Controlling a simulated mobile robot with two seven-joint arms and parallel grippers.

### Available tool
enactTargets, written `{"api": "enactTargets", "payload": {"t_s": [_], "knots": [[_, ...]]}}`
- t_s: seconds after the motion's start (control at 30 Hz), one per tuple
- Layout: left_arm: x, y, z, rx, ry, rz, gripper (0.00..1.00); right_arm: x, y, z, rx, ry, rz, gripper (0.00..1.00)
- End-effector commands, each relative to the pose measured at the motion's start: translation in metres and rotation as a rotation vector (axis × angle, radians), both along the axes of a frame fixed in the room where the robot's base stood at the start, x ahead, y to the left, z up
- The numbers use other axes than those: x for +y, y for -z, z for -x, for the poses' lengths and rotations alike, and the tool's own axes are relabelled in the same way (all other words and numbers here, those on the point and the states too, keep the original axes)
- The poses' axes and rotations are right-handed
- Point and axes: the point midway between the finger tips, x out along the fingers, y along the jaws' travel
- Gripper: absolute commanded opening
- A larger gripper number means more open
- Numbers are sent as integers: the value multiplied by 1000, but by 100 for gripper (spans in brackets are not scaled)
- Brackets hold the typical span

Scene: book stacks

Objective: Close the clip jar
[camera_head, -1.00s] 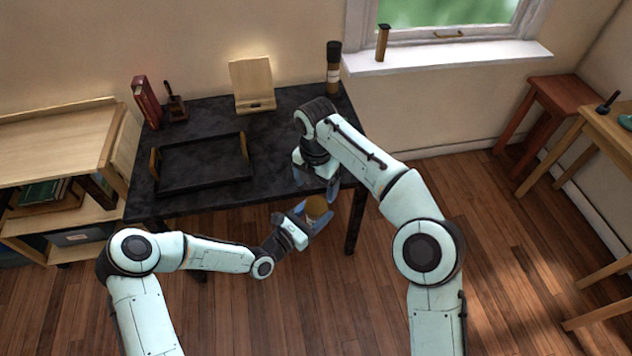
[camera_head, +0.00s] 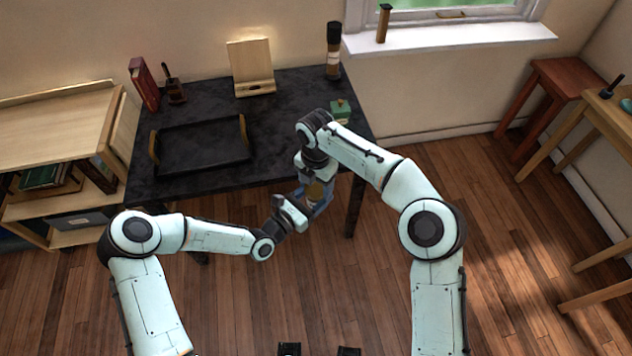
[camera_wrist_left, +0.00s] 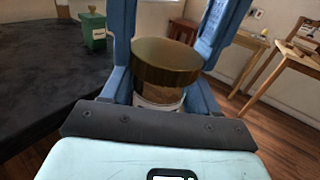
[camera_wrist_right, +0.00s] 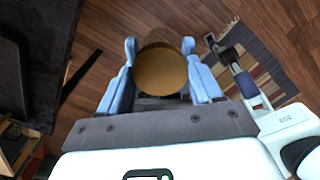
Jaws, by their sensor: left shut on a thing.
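The clip jar, with a round brown-gold lid (camera_head: 316,190), is held off the table's front edge. My left gripper (camera_head: 312,204) is shut on the jar's body. In the left wrist view the lid (camera_wrist_left: 165,62) sits over the pale jar body (camera_wrist_left: 160,97), between blue fingers. I cannot tell whether the lid is fully seated. My right gripper (camera_head: 314,184) is over the jar. In the right wrist view its fingers stand on either side of the lid (camera_wrist_right: 160,70) and look open, with little or no gap.
The dark table (camera_head: 205,191) holds a black tray (camera_head: 200,148), a green box (camera_head: 340,110), a wooden stand (camera_head: 250,68), a red book (camera_head: 144,84) and a dark bottle (camera_head: 333,50). A low shelf (camera_head: 60,125) stands at left. The floor in front is clear.

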Motion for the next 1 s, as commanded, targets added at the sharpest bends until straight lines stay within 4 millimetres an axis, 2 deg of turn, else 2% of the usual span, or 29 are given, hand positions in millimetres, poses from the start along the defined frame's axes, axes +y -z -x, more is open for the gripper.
{"api": "enactTargets", "payload": {"t_s": [0.03,0.1,0.27,0.37,0.47,0.9,1.0], "knots": [[0,-1,0,-1,0,1,0,0,0,0,0,0,0,46],[0,-1,0,-1,0,1,0,0,0,0,0,0,0,27],[0,-1,0,-1,0,1,0,0,0,0,0,7,0,27],[0,-1,0,-1,0,1,0,0,0,0,-1,81,2,27],[0,-1,0,-2,0,1,0,0,-1,0,-2,263,2,27],[0,-1,0,-1,0,1,0,0,0,0,-3,1343,-2,27],[0,-1,0,-1,0,1,0,0,0,0,-3,1549,-1,27]]}}
